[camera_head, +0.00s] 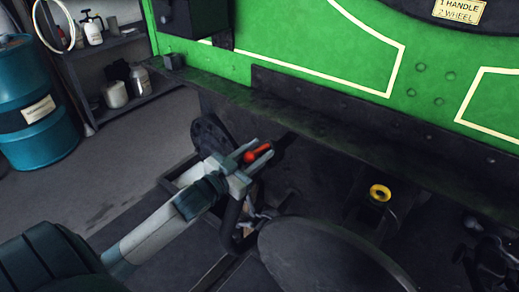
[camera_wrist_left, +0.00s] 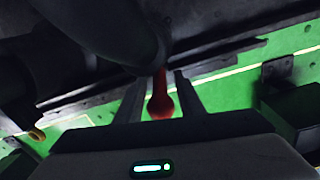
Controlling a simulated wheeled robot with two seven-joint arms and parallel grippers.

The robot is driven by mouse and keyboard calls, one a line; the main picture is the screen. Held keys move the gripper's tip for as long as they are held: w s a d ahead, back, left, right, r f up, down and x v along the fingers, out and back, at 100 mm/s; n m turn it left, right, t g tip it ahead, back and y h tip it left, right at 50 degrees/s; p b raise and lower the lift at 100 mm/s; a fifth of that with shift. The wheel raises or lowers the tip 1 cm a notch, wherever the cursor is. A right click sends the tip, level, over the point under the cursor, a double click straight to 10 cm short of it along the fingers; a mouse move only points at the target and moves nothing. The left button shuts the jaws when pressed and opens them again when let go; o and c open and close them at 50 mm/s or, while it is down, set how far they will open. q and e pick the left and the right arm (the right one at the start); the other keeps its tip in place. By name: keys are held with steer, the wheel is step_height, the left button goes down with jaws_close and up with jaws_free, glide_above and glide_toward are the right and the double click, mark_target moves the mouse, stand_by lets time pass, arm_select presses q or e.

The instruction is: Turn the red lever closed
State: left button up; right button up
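The red lever (camera_head: 257,154) sticks out below the green tram side, left of the middle in the head view. My left gripper (camera_head: 256,155) is at the lever, with its two fingers on either side of the red knob. In the left wrist view the red lever (camera_wrist_left: 160,97) shows between the fingers, with a gap on both sides. The left gripper is open around it. The lever's far end is hidden behind a dark rounded part in the wrist view. I do not see my right gripper.
The dark tram frame edge (camera_head: 330,112) runs just above the lever. A round dark cover (camera_head: 330,255) stands in front, and a yellow-ringed fitting (camera_head: 380,193) is to the right. A blue barrel (camera_head: 33,105) and a shelf (camera_head: 140,103) stand at the far left, with open floor before them.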

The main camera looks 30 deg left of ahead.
arm_select(q)
steer(key=shift+w, duration=0.4)
steer(key=c, duration=0.8)
jaws_close()
